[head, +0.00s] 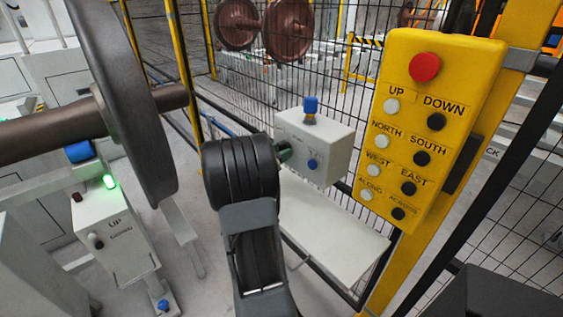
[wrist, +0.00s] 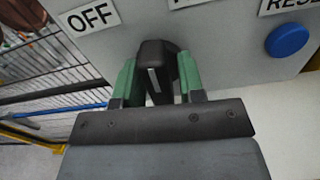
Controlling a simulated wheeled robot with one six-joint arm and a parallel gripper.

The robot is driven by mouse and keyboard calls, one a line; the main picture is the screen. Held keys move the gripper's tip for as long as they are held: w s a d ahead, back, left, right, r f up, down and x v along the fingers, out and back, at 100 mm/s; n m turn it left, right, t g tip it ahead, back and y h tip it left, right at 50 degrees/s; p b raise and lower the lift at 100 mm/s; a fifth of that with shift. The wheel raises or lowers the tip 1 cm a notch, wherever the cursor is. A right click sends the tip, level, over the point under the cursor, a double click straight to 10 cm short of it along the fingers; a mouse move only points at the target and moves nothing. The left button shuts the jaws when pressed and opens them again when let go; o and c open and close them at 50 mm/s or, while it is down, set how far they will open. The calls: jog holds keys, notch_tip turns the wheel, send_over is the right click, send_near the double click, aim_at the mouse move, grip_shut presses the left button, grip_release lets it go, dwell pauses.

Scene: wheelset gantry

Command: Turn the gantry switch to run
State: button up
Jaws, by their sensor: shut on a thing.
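The gantry switch is a black knob (wrist: 156,65) with a white stripe, on the face of a grey control box (head: 322,138). In the wrist view the knob sits between the two green fingers of my gripper (wrist: 158,82), which is shut on it. The stripe looks roughly upright in that view. An OFF label (wrist: 94,17) is to the upper left of the knob; another label above the knob is cut off by the frame's top edge. In the head view my gripper (head: 284,152) meets the box's left face, and my arm hides the knob.
A blue button (wrist: 287,40) under a partly cut-off RESET label is right of the knob. A yellow pendant (head: 432,130) with a red button hangs on the right post. A large wheelset (head: 125,90) stands at left, with a lit green lamp (head: 109,181) on a box below.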

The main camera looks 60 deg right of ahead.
jog(key=m+b, duration=0.1)
jog(key=b, duration=0.1)
jog(key=m+b, duration=0.2)
jog(key=b, duration=0.1)
jog(key=m+b, duration=0.2)
jog(key=shift+f, duration=0.3)
jog(key=m+b, duration=0.2)
jog(key=shift+b, duration=0.4)
jog(key=shift+r+m+b, duration=0.2)
jog(key=shift+m+b, duration=0.4)
jog(key=shift+r, duration=0.1)
jog(key=o, duration=0.7)
jog(key=shift+c, duration=0.2)
jog(key=shift+a, duration=0.1)
jog(key=v, duration=1.3)
jog(key=shift+w+a, duration=0.2)
jog(key=shift+a, duration=0.1)
